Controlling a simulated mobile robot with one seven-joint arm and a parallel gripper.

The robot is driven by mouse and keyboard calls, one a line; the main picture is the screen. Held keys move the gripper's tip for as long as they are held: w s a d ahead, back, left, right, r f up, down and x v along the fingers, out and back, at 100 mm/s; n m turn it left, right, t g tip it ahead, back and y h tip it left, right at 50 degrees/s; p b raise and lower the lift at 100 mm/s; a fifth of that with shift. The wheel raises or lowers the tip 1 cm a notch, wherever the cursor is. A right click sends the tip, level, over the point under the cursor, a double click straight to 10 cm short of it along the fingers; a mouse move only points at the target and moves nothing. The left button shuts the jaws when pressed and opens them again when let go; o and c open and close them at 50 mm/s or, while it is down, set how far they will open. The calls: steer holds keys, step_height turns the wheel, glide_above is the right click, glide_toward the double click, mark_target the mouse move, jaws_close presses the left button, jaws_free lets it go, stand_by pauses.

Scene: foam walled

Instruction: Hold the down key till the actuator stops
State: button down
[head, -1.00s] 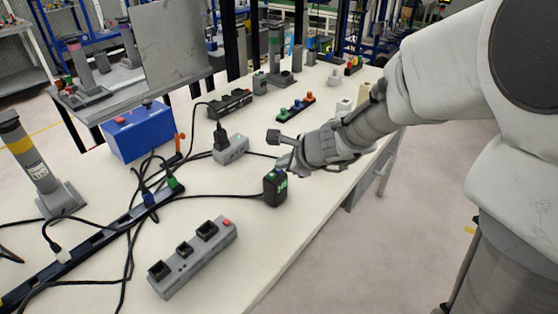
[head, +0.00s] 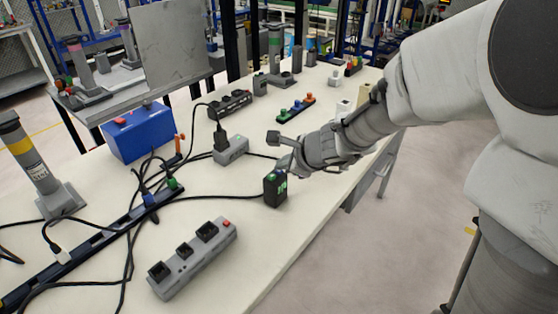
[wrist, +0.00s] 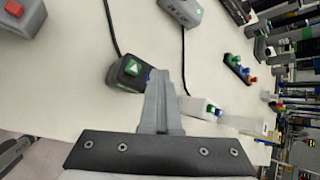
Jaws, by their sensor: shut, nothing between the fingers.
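A small black key box (head: 275,191) stands near the table's front edge with a cable from its side. In the wrist view the key box (wrist: 122,82) has a green key with a white triangle (wrist: 133,68). A sliver of a blue key (wrist: 148,74) shows beside it, mostly hidden by my fingers. My gripper (wrist: 158,74) is shut and empty, its tips over the blue key's side of the box. In the head view my gripper (head: 286,166) is at the box's top; whether it touches is unclear. Which device is the actuator, I cannot tell.
A grey socket strip with a red switch (head: 194,258) lies in front. A grey box with a plug (head: 231,151) and a blue case (head: 138,131) stand behind. A grey post with a yellow band (head: 30,160) stands left. Black cables cross the table.

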steer(key=shift+r+p, duration=0.8)
steer(key=shift+r, duration=0.1)
steer(key=shift+r, duration=0.1)
steer(key=shift+r+p, duration=2.25)
steer(key=shift+r, duration=0.1)
